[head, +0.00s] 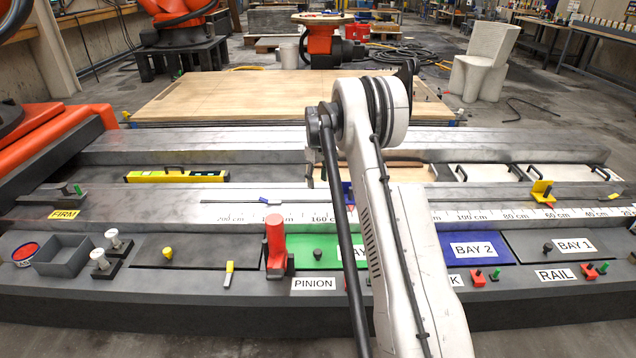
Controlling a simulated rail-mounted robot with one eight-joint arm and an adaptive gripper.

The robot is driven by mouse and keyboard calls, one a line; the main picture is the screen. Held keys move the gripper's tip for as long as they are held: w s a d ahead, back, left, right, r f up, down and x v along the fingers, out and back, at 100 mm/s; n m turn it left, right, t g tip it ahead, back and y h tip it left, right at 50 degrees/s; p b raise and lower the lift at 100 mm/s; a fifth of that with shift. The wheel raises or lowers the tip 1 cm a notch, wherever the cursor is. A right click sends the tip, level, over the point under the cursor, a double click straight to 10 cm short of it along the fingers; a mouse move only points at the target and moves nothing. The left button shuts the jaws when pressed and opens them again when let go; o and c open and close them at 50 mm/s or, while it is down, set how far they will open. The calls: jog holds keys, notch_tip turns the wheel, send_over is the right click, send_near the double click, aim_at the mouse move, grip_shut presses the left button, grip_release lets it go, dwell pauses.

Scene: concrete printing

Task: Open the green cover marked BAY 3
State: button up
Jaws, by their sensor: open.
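The green cover (300,259) lies flat and closed in the front deck, between a red upright handle and the blue cover. A small dark knob (318,254) stands on its left part. Its white label is mostly hidden behind my arm, with only a few letters showing. My white arm and a dark rod cross over the cover's right part. My gripper cannot be made out; it seems hidden behind the arm.
The blue BAY 2 cover (477,262) and grey BAY 1 cover (535,248) lie to the right. A ruler rail (265,212) runs behind the covers. A yellow level (175,177) lies farther back.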

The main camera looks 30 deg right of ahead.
dwell(0.3)
jog(key=s+a+r+t, duration=0.1)
jog(key=s+a+r, duration=0.4)
jog(key=a+r, duration=0.25)
jog(key=s+a+r+m+t, duration=0.1)
jog(key=s+a+r, duration=0.4)
jog(key=r, duration=0.4)
jog(key=s+a+r+t, duration=0.1)
jog(key=s+a+r, duration=0.3)
jog(key=a+r, duration=0.35)
jog(key=s+a+r+t, duration=0.1)
jog(key=s+a+r, duration=0.1)
jog(key=s+a, duration=0.35)
jog(key=s+a+r+t, duration=0.1)
jog(key=s+a+r, duration=0.15)
jog(key=s, duration=0.65)
jog(key=s+a+f+m+t, duration=0.1)
jog(key=s+a+f, duration=0.2)
jog(key=s, duration=0.4)
jog(key=s+a+f+t, duration=0.1)
jog(key=s+a+f, duration=0.15)
jog(key=s, duration=0.45)
notch_tip(320, 180, up, 16)
jog(key=p, duration=1.5)
jog(key=shift+s+a+p, duration=0.15)
jog(key=shift+a+p, duration=0.15)
jog(key=shift+p, duration=0.05)
jog(key=shift+f, duration=0.15)
